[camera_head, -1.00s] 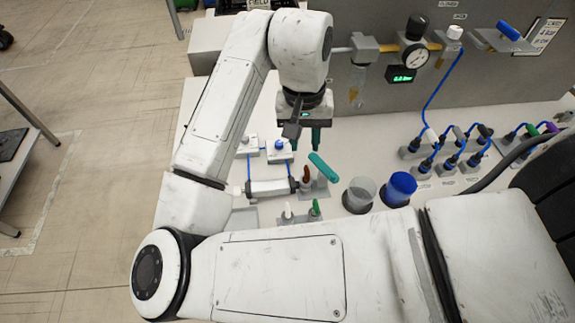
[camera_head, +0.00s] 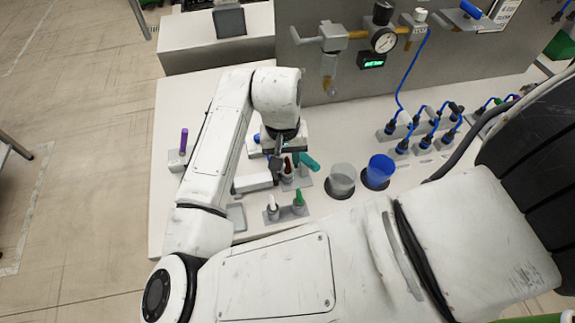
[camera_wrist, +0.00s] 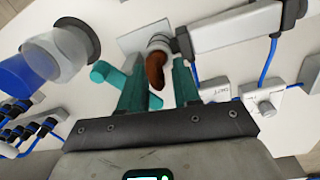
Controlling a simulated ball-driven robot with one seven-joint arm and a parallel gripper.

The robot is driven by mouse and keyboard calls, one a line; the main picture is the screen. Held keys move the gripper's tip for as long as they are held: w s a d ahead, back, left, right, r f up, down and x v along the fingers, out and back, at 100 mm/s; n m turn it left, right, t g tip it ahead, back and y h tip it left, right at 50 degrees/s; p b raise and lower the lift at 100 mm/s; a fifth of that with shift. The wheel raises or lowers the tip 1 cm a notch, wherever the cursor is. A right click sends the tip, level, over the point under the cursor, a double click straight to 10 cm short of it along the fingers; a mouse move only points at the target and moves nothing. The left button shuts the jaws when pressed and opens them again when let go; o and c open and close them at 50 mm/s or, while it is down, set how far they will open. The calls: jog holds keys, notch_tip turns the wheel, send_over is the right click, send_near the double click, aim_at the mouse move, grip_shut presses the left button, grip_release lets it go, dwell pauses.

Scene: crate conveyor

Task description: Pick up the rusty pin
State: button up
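The rusty pin (camera_head: 288,167) stands in a small grey holder on the white table, just below my gripper (camera_head: 291,158) in the head view. In the wrist view the rusty pin (camera_wrist: 155,62) is a brown-red rounded handle, seen between the two teal fingertips of my gripper (camera_wrist: 157,78). The fingers are apart, with a gap on each side of the pin. Whether the fingertips are level with the pin or still above it, I cannot tell. A tilted teal pin (camera_wrist: 102,72) is close beside the left finger.
A grey cup (camera_head: 342,178) and a blue cup (camera_head: 380,170) stand to the right. A white pin (camera_head: 272,205) and a green pin (camera_head: 298,197) stand nearer. A purple pin (camera_head: 183,140) is at left. Blue-hosed connectors (camera_head: 420,133) stand at right. A white cylinder (camera_wrist: 232,30) is beside the rusty pin.

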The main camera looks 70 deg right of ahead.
jog(key=shift+c, duration=0.2)
grip_shut()
jog(key=shift+r, duration=0.15)
notch_tip(320, 180, up, 10)
jog(key=shift+f, duration=0.1)
dwell(0.4)
